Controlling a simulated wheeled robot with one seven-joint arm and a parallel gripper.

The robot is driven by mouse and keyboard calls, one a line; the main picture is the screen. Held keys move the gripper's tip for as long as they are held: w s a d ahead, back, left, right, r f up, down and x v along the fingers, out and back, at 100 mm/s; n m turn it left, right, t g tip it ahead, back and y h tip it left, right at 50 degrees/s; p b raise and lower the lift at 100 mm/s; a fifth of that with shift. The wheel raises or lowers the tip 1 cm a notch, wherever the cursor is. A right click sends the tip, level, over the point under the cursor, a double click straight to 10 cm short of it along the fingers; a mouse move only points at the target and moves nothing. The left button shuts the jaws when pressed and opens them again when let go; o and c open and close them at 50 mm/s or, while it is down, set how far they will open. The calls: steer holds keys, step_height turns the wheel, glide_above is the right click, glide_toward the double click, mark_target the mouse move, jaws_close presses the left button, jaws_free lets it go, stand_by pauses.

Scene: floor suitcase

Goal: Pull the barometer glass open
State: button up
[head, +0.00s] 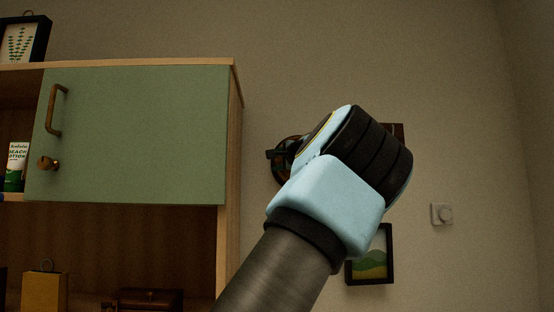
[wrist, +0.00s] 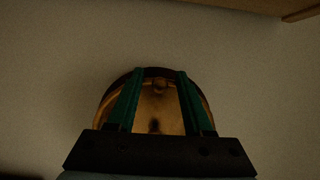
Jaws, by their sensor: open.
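The barometer (wrist: 157,108) is a round brass-coloured disc with a dark rim on the wall. In the wrist view it fills the space between and behind my fingers. A small knob-like piece shows near its upper edge, and a dark spot lower down. My gripper (wrist: 160,73) is open, with its two green fingers reaching over the barometer's face, one on each side of the knob. I cannot tell whether they touch it. In the head view the barometer (head: 279,174) is mostly hidden behind my wrist. Whether its glass stands ajar cannot be seen.
A wall cabinet with a green door (head: 135,135) stands left of the barometer. The wall between cabinet and barometer is bare.

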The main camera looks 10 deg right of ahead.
jaws_close()
stand_by(0.3)
stand_by(1.1)
